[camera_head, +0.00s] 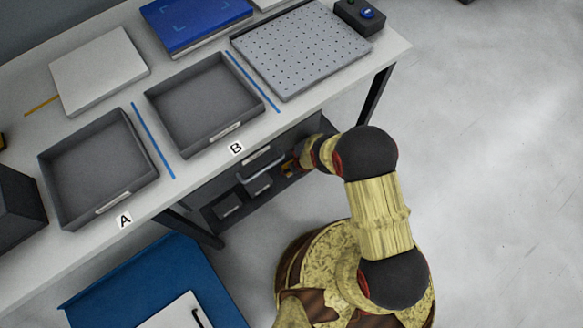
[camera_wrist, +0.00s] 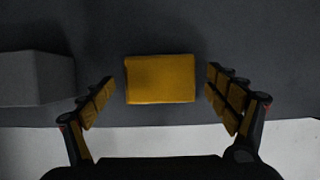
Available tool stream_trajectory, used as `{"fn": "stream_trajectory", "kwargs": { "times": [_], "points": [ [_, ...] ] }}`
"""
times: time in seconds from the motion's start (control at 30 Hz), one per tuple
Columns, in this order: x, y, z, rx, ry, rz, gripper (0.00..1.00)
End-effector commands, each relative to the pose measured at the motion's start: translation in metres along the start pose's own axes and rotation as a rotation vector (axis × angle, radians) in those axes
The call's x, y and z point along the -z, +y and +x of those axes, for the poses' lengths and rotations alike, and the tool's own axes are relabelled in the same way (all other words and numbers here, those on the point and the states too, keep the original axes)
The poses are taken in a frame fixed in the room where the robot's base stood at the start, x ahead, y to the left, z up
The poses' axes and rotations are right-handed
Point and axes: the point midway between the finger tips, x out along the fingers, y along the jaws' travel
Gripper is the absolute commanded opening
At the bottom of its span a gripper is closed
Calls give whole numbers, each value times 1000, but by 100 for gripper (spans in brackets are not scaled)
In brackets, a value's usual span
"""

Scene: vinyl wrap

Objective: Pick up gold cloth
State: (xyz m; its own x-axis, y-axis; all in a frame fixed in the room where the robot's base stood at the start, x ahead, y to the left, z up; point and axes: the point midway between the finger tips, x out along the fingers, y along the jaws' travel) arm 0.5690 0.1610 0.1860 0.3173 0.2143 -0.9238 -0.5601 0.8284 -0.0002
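The gold cloth (camera_wrist: 160,79) shows in the wrist view as a flat yellow-gold rectangle on a dark grey surface. My gripper (camera_wrist: 160,95) is open, with one finger to the left of the cloth and one to the right. Gaps show between the fingers and the cloth, so it is not gripped. In the head view my gripper (camera_head: 290,168) reaches in under the table beside the lower shelf, and the cloth cannot be made out clearly there.
Dark grey bins (camera_head: 229,207) sit on the lower shelf left of my gripper; a grey block (camera_wrist: 36,78) shows left in the wrist view. The white tabletop (camera_head: 185,185) lies above, bearing tray A (camera_head: 60,165) and tray B (camera_head: 160,95). A table leg (camera_head: 375,92) stands at the right.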

Motion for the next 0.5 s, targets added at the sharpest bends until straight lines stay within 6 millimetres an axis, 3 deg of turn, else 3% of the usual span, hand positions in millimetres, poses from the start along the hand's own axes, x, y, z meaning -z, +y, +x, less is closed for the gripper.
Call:
{"fn": "stream_trajectory", "kwargs": {
  "times": [0.5],
  "points": [
    [0,0,0,0,0,0,57]
  ]
}}
